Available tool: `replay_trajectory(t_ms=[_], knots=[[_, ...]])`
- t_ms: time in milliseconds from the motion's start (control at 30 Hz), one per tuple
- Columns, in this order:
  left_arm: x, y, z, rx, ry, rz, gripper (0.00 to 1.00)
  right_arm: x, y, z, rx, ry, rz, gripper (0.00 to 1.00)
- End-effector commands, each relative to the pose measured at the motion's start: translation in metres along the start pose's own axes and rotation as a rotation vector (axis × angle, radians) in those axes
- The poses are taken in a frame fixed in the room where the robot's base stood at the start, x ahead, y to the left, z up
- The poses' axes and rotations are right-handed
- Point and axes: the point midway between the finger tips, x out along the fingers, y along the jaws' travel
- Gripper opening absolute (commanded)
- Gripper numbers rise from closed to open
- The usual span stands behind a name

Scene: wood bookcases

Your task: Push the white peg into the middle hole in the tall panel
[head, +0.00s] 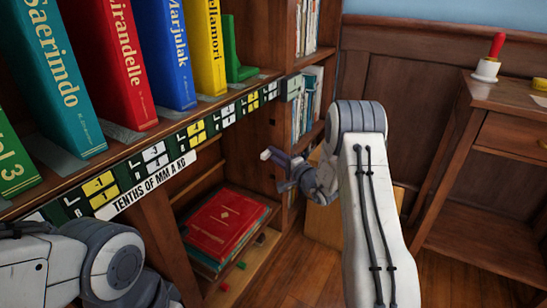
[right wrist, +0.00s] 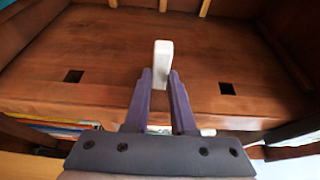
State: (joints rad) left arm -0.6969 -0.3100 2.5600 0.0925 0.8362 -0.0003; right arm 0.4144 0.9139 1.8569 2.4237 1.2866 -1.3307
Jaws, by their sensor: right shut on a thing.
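My right gripper (head: 277,158) is shut on the white peg (right wrist: 162,62), which stands out between the purple fingertips in the right wrist view. The brown wood panel (right wrist: 200,60) fills that view beyond the peg. Two dark square holes show in it, one on the left (right wrist: 73,76) and one on the right (right wrist: 227,88). The peg lies between these two in the picture; no hole shows there, as the peg and fingers cover that part. I cannot tell whether the peg touches the panel. My left gripper is out of view; only its arm shows at lower left.
Several upright books (head: 165,55) stand on the labelled shelf (head: 150,160). Red books (head: 215,222) lie in the lower compartment. A wooden side table (head: 505,110) at right carries a red-handled white object (head: 489,60). Floor between is partly clear.

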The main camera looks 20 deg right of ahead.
Motion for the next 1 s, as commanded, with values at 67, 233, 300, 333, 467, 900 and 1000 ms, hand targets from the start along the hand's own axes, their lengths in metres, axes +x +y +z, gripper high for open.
replay_trajectory(t_ms=[67, 233, 300, 333, 467, 900, 1000], knots=[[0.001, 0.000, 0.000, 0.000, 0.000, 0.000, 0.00, 0.001, 0.001, -0.002, 0.000, 0.000, 0.000, 0.00], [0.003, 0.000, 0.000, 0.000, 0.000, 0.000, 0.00, 0.002, 0.000, -0.006, 0.001, 0.000, -0.001, 0.00], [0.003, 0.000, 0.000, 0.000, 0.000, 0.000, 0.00, 0.003, 0.000, -0.008, 0.001, 0.000, -0.001, 0.00], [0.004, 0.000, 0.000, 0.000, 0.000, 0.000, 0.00, 0.004, 0.000, -0.008, 0.000, 0.001, -0.001, 0.00], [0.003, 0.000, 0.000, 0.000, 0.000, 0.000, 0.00, 0.003, 0.000, -0.008, 0.001, 0.001, -0.001, 0.58], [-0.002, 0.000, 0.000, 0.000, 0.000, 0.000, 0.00, -0.007, -0.002, -0.010, 0.001, 0.005, -0.001, 0.58], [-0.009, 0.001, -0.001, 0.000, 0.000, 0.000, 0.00, -0.023, -0.003, -0.009, 0.003, 0.004, 0.002, 0.58]])
